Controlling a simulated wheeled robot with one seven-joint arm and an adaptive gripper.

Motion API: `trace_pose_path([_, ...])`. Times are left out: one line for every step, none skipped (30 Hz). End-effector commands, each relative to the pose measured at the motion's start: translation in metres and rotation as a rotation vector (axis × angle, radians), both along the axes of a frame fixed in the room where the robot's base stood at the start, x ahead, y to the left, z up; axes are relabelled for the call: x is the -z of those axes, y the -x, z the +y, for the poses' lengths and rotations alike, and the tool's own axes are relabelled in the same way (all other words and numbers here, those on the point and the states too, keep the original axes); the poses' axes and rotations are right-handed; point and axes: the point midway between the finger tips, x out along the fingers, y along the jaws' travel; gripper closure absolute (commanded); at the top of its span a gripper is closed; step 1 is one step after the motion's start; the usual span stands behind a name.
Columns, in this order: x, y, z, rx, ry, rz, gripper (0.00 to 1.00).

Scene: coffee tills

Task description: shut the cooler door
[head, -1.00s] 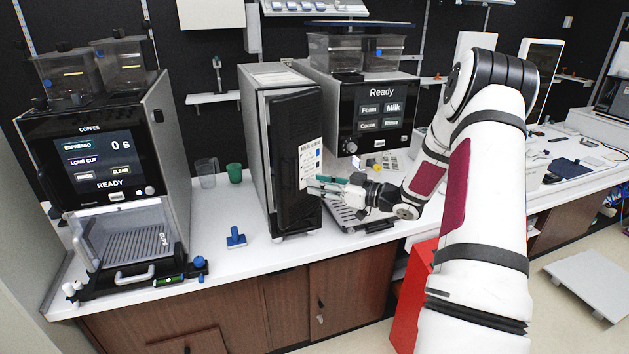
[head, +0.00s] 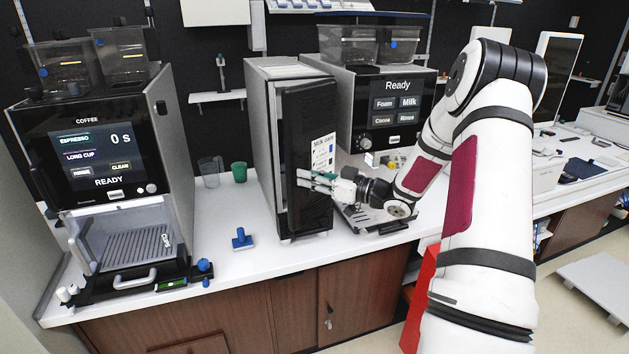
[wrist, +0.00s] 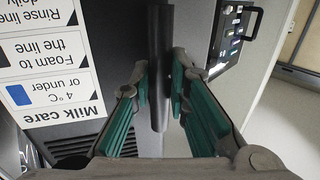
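The cooler (head: 266,160) is a tall, narrow grey box in the middle of the counter. Its dark door (head: 306,120) stands slightly ajar, with a narrow dark gap along its left side. A white milk care label is on the door, and shows upside down in the wrist view (wrist: 42,60). My gripper (head: 308,180) is in front of the door. In the wrist view, its green-padded fingers (wrist: 160,85) are apart, one on each side of the dark bar handle (wrist: 160,40). I cannot tell whether the pads touch it.
A coffee machine (head: 105,150) stands at the left and a milk machine (head: 394,105) just right of the cooler. A green cup (head: 239,172), a clear jug (head: 209,172) and a blue tamper (head: 241,240) are left of the cooler. The counter (head: 215,220) between is mostly clear.

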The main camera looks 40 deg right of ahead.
Motion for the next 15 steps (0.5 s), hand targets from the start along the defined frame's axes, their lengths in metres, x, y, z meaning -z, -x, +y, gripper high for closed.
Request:
trace_pose_path([-0.002, 0.001, -0.001, 0.003, 0.0, -0.002, 1.0])
trace_pose_path([-0.002, 0.001, -0.001, 0.003, 0.0, -0.003, 1.0])
trace_pose_path([-0.003, 0.001, -0.001, 0.003, 0.0, -0.003, 1.0])
trace_pose_path([-0.003, 0.001, -0.001, 0.003, -0.001, -0.004, 1.0])
trace_pose_path([-0.003, 0.001, -0.001, 0.002, 0.0, -0.004, 1.0])
trace_pose_path([-0.003, 0.001, -0.001, 0.002, 0.0, -0.004, 1.0])
trace_pose_path([-0.003, 0.0, -0.001, 0.002, -0.001, -0.005, 1.0])
trace_pose_path([-0.003, 0.0, -0.001, 0.002, -0.001, -0.005, 1.0])
trace_pose_path([-0.003, -0.002, -0.001, 0.002, -0.001, -0.005, 1.0])
trace_pose_path([-0.003, -0.003, 0.0, 0.002, 0.0, -0.007, 1.0])
trace_pose_path([-0.003, -0.005, 0.001, 0.001, 0.0, -0.007, 1.0])
trace_pose_path([-0.004, -0.008, 0.002, 0.001, 0.0, -0.007, 1.0])
trace_pose_path([-0.004, -0.01, 0.002, 0.001, -0.001, -0.008, 1.0])
trace_pose_path([-0.004, -0.013, 0.003, 0.001, -0.001, -0.008, 1.0])
trace_pose_path([-0.004, -0.017, 0.005, 0.001, -0.001, -0.008, 1.0])
